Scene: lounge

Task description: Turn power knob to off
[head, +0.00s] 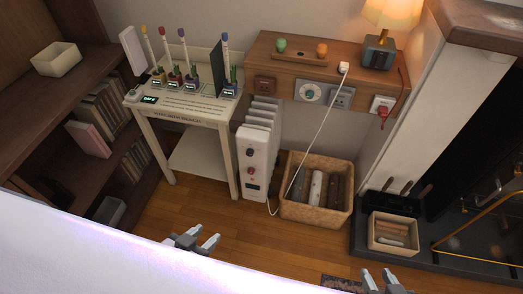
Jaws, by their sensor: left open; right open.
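A white radiator heater (253,184) stands on the floor between the white bench and a basket. Its front panel carries a dark upper knob (250,152) and a red lower knob (250,170). Their markings are too small to read, so I cannot tell which is the power knob or how either is set. My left gripper (207,237) is open and empty, low in the picture, in front of and apart from the heater. My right gripper (379,274) is open and empty at the bottom edge, right of the heater and far from it.
The white bench (173,147) holds small potted plants. A wicker basket (315,216) with rolled items stands right of the heater. A white cord (317,138) hangs in front of the basket. A fireplace hearth (372,243) lies right. Wooden floor in front is clear.

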